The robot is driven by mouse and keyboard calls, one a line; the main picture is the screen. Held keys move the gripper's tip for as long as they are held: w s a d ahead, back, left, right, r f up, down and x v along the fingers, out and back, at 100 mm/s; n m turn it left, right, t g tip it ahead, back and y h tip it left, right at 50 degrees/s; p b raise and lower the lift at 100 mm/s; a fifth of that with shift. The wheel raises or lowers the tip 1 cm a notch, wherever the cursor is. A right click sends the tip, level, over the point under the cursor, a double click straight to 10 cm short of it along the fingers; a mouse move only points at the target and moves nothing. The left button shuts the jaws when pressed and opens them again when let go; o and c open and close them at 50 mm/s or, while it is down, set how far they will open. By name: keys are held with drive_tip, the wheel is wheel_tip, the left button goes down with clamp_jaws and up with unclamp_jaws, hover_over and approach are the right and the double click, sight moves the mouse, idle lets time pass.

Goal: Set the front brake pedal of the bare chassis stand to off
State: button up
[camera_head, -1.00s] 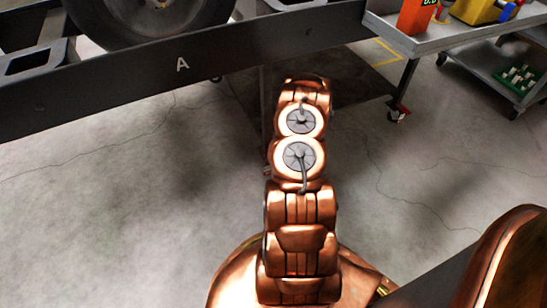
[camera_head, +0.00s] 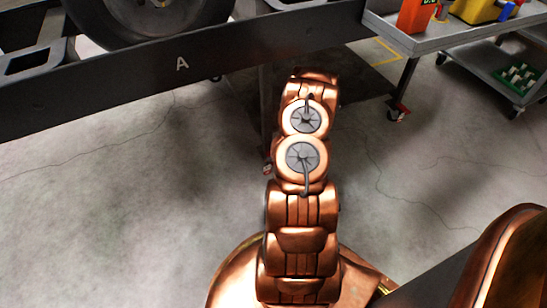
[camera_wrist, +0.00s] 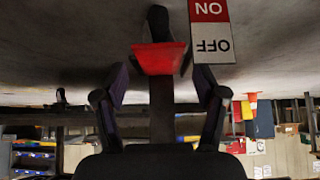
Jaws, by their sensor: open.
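A red pedal pad (camera_wrist: 160,58) on a dark lever shows in the wrist view, ahead of my gripper and roughly between its fingers. A label plate, inverted in this view, stands to its right, with a red ON part (camera_wrist: 208,10) above a white OFF part (camera_wrist: 212,46). The pad is beside the OFF part, but I cannot tell the pedal's setting. My gripper (camera_wrist: 162,92) is open, its two dark fingers apart on either side of the lever. I see no contact. In the head view my arm hides the gripper and the pedal is not visible.
A dark chassis beam marked A (camera_head: 120,82) crosses the head view, with a wheel (camera_head: 150,20) above it. A grey cart (camera_head: 420,40) with tools stands at upper right. Open concrete floor (camera_head: 130,190) lies left of my arm.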

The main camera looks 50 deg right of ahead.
drive_tip(key=shift+v, duration=2.35)
